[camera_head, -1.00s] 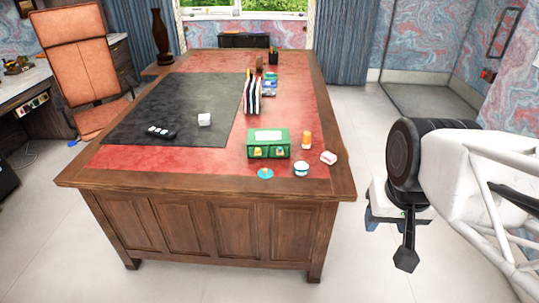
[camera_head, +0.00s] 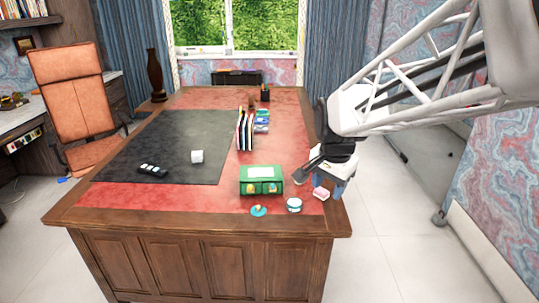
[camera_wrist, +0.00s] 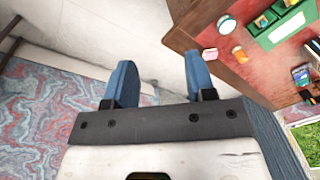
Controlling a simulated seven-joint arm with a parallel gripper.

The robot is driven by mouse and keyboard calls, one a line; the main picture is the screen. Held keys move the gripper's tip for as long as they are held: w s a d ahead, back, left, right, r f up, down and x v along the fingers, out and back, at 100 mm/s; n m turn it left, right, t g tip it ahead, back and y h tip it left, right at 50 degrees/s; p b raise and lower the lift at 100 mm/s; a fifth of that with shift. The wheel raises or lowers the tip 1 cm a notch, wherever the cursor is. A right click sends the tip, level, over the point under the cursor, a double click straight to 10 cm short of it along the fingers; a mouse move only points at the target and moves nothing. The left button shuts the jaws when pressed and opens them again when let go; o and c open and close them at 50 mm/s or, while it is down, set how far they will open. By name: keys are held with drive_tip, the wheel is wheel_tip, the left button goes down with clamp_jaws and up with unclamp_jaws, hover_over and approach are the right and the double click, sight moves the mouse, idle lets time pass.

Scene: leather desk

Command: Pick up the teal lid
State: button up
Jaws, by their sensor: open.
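The teal lid (camera_head: 258,211) is a small flat disc with an orange-tan spot on top. It lies on the red leather near the desk's front edge, in front of the green box. I cannot make it out in the wrist view. My gripper (camera_head: 328,186) is over the desk's right edge, to the right of the lid and apart from it. Its two blue fingers are spread with nothing between them, as the wrist view shows (camera_wrist: 160,82).
A white jar with a teal band (camera_head: 294,205) stands right of the lid. A green box (camera_head: 261,180) stands behind it. A pink-and-white box (camera_head: 321,194) is close by my gripper. An orange bottle (camera_wrist: 240,54) shows in the wrist view. The leather left of the lid is clear.

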drive_tip(key=w+a+f+m, duration=0.3)
drive_tip(key=w+a, duration=0.1)
drive_tip(key=w, duration=0.4)
drive_tip(key=m+g, duration=0.2)
drive_tip(key=m, duration=0.8)
hover_over(258, 207)
wheel_tip(258, 207, down, 22)
drive_tip(key=shift+r, duration=0.15)
drive_tip(key=shift+w+a+f, duration=0.1)
drive_tip(key=shift+w+f, duration=0.05)
drive_tip(key=shift+f, duration=0.05)
drive_tip(key=shift+f, duration=0.1)
drive_tip(key=shift+f, duration=1.2)
drive_tip(key=shift+f, duration=0.1)
